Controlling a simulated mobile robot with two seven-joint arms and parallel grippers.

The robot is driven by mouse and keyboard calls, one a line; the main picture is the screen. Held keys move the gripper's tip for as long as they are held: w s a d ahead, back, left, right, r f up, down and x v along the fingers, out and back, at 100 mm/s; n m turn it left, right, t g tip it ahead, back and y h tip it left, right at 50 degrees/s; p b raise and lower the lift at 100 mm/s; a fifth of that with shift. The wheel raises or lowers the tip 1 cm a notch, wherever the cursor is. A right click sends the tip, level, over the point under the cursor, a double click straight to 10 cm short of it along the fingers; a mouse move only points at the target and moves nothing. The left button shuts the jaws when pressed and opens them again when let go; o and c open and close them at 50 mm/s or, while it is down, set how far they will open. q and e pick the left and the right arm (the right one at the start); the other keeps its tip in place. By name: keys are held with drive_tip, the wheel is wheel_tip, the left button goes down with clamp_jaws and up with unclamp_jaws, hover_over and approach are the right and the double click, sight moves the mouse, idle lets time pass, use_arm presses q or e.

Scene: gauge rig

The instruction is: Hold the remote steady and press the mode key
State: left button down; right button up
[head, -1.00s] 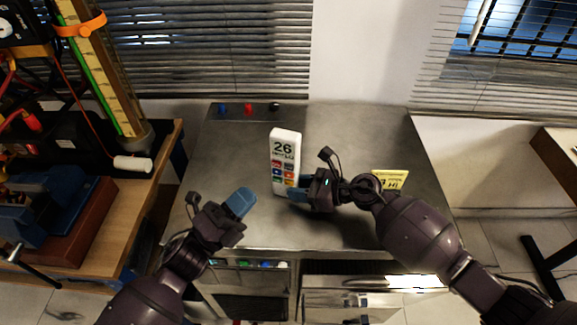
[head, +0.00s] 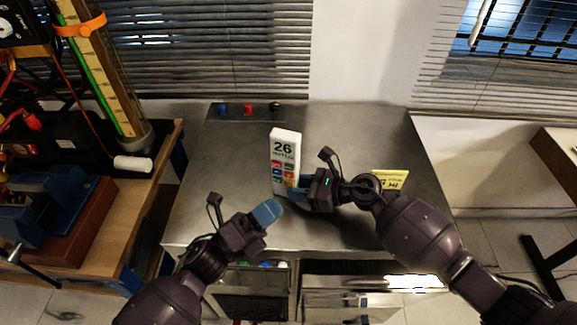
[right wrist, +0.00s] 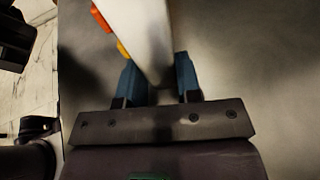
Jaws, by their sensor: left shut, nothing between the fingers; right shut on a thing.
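The white remote (head: 284,150) stands upright on the grey metal table, its face with a "26" display and several coloured keys toward me. My right gripper (head: 293,190) is shut on the remote's lower part from the right. In the right wrist view the remote (right wrist: 143,35) sits between the two blue fingers (right wrist: 160,82). My left gripper (head: 272,211) is shut and empty, just in front of and below the remote, apart from it in the head view. The key labels are too small to read, so I cannot tell which is the mode key.
The metal table (head: 345,130) is mostly clear around the remote. A yellow sign (head: 390,180) stands behind my right wrist. Blue, red and black knobs (head: 248,109) sit at the back left. A wooden bench (head: 150,190) with equipment stands at the left.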

sight(289, 167)
use_arm(q)
drive_tip(key=w+d, duration=0.2)
drive_tip(key=w, duration=0.4)
drive_tip(key=shift+w, duration=0.3)
drive_tip(key=shift+w, duration=0.15)
idle(1.9)
drive_tip(key=shift+w+d, duration=0.15)
drive_tip(key=shift+w, duration=0.1)
drive_tip(key=shift+w, duration=0.3)
idle(1.2)
drive_tip(key=shift+s, duration=0.7)
drive_tip(key=shift+w, duration=0.1)
drive_tip(key=shift+w, duration=0.3)
